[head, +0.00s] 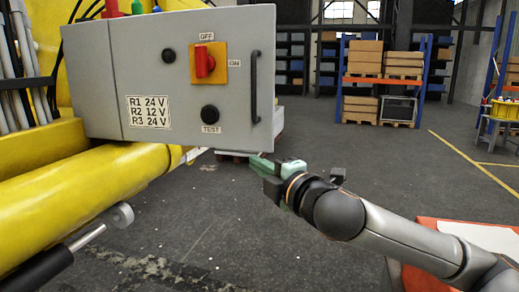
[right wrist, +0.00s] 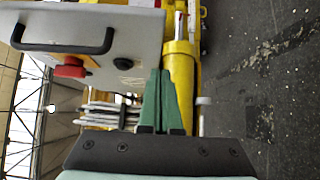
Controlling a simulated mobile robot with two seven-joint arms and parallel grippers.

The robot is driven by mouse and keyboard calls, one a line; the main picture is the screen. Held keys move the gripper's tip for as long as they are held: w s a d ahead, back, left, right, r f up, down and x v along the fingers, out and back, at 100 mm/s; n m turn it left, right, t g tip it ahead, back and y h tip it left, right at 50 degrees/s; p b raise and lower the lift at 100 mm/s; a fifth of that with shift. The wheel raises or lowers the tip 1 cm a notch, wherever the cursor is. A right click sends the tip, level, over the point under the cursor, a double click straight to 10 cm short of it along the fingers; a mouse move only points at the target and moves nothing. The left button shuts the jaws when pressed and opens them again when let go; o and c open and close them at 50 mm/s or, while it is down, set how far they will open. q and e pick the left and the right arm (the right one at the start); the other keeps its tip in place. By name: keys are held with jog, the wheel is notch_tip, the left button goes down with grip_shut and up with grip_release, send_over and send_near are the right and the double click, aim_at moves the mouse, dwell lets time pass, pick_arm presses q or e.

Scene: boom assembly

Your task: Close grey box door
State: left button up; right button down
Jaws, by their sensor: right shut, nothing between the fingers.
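The grey box (head: 92,85) is mounted at the left of the head view, above a yellow boom. Its grey door (head: 225,115) faces me, with a black handle (head: 255,88) along the right edge, a red switch on yellow and black knobs. I cannot tell how far the door stands from the box. My right gripper (head: 258,163) is shut and empty, just below the door's lower right corner and apart from it. In the right wrist view, its green fingers (right wrist: 161,75) are together, beside the door (right wrist: 135,45) and handle (right wrist: 62,46). My left gripper is not in view.
A yellow boom (head: 90,190) runs below the box, with a metal rod (head: 88,237) in front. Grey cables (head: 22,75) stand at the far left. Shelves with boxes (head: 375,75) are far back right. The floor between is clear.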

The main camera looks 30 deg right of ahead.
aim_at(251, 150)
jog(key=shift+w+d, duration=0.5)
jog(key=shift+w, duration=0.25)
jog(key=shift+w+d, duration=0.5)
jog(key=shift+w, duration=0.3)
jog(key=shift+w+d, duration=0.5)
jog(key=shift+w, duration=0.25)
jog(key=shift+d, duration=0.1)
